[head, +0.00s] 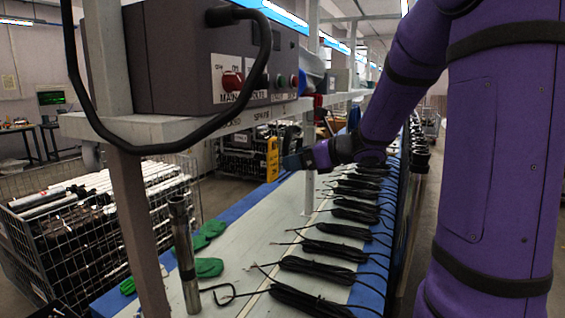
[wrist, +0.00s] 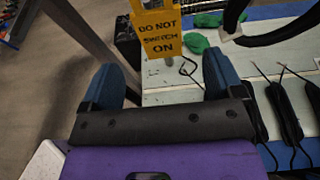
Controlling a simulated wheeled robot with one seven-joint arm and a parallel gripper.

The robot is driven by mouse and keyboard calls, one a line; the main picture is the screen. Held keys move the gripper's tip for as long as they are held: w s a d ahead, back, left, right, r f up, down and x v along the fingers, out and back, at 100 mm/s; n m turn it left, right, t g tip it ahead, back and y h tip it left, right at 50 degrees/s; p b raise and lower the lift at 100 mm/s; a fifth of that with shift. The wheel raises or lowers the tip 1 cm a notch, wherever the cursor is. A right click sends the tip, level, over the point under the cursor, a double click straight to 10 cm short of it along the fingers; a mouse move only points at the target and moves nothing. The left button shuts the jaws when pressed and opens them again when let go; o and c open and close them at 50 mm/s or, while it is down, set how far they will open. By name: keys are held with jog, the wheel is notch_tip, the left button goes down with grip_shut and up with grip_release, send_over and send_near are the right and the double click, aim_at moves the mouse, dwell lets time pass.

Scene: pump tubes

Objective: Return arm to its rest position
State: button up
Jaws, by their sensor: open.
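My purple arm (head: 492,160) takes up the right of the head view. It reaches over the bench to my gripper (head: 292,161), which points left near a yellow tag (head: 272,159). In the wrist view my gripper (wrist: 163,85) has its two blue fingers wide apart, with nothing between them. The yellow tag (wrist: 160,30), reading "DO NOT SWITCH ON", hangs ahead of the fingers in the wrist view, apart from them. How it is attached is not clear.
A grey control box (head: 210,60) with a red switch sits on a shelf above the bench (head: 225,270). Coiled black cables (head: 315,265) line the bench. A metal tube (head: 183,255) stands near a post. Wire crates (head: 100,215) stand at left.

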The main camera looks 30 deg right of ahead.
jog(key=shift+v, duration=1.5)
jog(key=shift+a, duration=0.1)
jog(key=s+a+n+g, duration=0.7)
jog(key=s+a+n, duration=0.6)
jog(key=n, duration=0.1)
jog(key=s+n+h, duration=0.8)
jog(key=s+n, duration=0.4)
jog(key=n, duration=0.3)
jog(key=shift+d+f, duration=0.2)
jog(key=shift+d, duration=0.1)
